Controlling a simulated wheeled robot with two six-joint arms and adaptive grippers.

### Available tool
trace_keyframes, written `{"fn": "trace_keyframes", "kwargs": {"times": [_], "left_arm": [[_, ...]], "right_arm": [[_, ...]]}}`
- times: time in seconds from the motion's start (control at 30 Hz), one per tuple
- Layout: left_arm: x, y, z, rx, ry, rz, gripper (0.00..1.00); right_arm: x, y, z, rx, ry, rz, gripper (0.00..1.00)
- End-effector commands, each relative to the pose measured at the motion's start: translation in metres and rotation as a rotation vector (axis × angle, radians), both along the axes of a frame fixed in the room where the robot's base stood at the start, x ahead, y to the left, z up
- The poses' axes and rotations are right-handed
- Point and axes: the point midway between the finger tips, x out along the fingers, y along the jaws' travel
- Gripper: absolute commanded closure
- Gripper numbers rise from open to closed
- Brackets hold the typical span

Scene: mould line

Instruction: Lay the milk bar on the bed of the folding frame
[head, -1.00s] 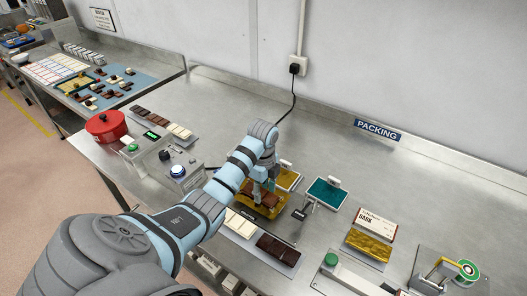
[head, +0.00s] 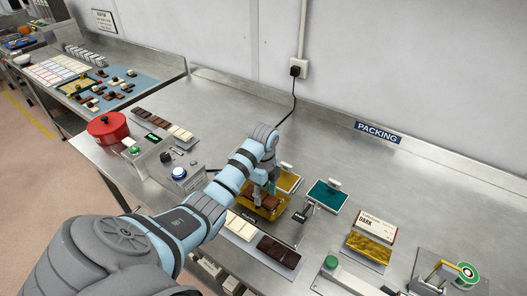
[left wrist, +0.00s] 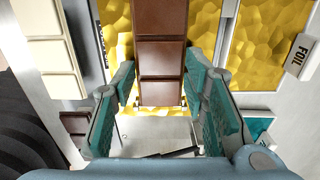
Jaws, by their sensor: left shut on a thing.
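The brown milk bar (left wrist: 160,45) lies between the teal-padded fingers of my left gripper (left wrist: 165,108) in the left wrist view. In the head view the left gripper (head: 264,190) points down, shut on the milk bar (head: 268,201). The bar is over the folding frame (head: 252,213), whose bed is covered with gold foil. Gold foil (left wrist: 118,30) shows on both sides of the bar in the left wrist view. I cannot tell whether the bar touches the foil. My right gripper is not in view.
A tray with a white bar (head: 240,225) and a dark bar (head: 278,252) lies in front of the frame. A gold foil stack (head: 288,182) and a teal stack (head: 327,195) stand behind and right. A button box (head: 180,174) stands left.

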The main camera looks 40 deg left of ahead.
Motion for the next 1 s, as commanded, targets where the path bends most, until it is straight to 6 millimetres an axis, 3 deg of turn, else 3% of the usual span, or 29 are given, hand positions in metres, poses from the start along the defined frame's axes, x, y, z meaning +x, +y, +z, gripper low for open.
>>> {"fn": "trace_keyframes", "kwargs": {"times": [0.9,0.93,1.0], "left_arm": [[0.0000,0.0001,-0.0038,0.000,0.000,0.000,0.88],[0.0001,0.0001,-0.0038,0.000,0.000,0.000,0.55],[0.0001,0.0001,-0.0038,0.000,0.000,0.000,0.44]], "right_arm": [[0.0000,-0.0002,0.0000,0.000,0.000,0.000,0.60],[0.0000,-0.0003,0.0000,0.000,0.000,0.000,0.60],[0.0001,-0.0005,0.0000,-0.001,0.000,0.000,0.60]]}}
